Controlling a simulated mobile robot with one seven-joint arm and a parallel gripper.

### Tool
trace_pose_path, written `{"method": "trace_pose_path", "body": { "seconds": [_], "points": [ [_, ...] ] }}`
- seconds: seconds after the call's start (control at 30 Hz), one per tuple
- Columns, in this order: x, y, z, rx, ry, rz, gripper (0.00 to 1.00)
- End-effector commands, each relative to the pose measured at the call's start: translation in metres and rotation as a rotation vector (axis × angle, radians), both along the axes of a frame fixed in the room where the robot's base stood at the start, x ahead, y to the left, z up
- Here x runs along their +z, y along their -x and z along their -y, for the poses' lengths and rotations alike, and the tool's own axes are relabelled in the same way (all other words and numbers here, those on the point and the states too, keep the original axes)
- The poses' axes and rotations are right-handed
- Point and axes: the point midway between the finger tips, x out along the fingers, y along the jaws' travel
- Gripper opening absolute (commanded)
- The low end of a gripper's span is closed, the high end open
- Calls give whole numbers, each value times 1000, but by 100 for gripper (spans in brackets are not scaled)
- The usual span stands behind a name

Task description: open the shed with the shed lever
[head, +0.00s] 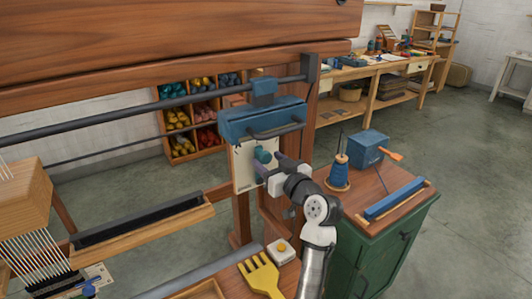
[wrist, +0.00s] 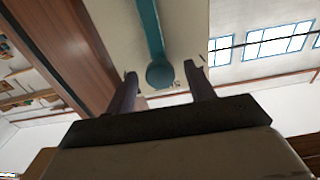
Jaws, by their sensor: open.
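The shed lever is a teal bar (wrist: 149,28) with a round knob, mounted on a cream plate (head: 242,172) on the loom's right post. Its knob (head: 263,155) also shows in the wrist view (wrist: 159,75), pointing toward my camera. My gripper (head: 269,164) is open in front of the plate. In the wrist view its two dark fingers (wrist: 161,82) stand on either side of the knob, with gaps on both sides. I cannot tell how deep the knob sits between the fingertips. My gripper hides part of the lever in the head view.
A blue housing with a dark bar (head: 276,131) sits just above the lever. The loom's wooden post (head: 302,150) is close on the right. A green cabinet (head: 395,245) with a blue thread cone (head: 339,176) and a blue box (head: 369,148) stands right. A yellow comb (head: 261,276) lies below.

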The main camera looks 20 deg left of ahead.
Motion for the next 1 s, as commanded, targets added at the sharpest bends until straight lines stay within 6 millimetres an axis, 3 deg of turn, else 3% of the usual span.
{"method": "trace_pose_path", "body": {
  "seconds": [0.2,0.5,0.9,1.0],
  "points": [
    [1,-12,-15,0,-1,-1,54],
    [0,-13,-17,0,-1,1,54],
    [0,-13,-17,0,-1,1,3],
    [0,-13,-17,0,-1,1,0]
  ]
}}
